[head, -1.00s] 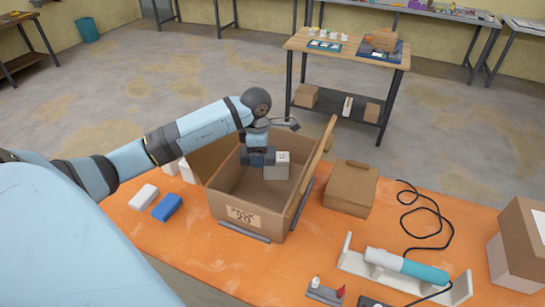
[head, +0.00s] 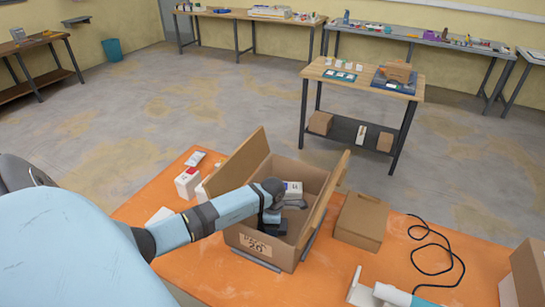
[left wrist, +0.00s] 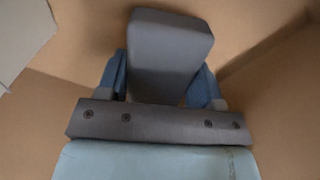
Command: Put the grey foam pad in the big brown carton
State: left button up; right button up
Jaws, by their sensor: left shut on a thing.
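The grey foam pad (left wrist: 170,45) is held between the blue-grey fingers of my left gripper (left wrist: 160,80) in the left wrist view, with brown cardboard around it. In the head view, my left gripper (head: 272,222) is down inside the open big brown carton (head: 262,244), towards its near side. A dark grey piece that looks like the pad (head: 296,204) shows just beyond the gripper. I cannot tell whether the pad touches the carton floor.
A white box (head: 293,187) stands in the carton's far part. The carton's side flaps (head: 325,195) stand up. A closed brown box (head: 361,220) and a black cable (head: 437,250) lie right of it. White boxes (head: 187,182) stand on the left of the orange table (head: 135,212).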

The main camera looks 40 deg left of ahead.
pick_arm(q)
jog(key=shift+f, duration=0.75)
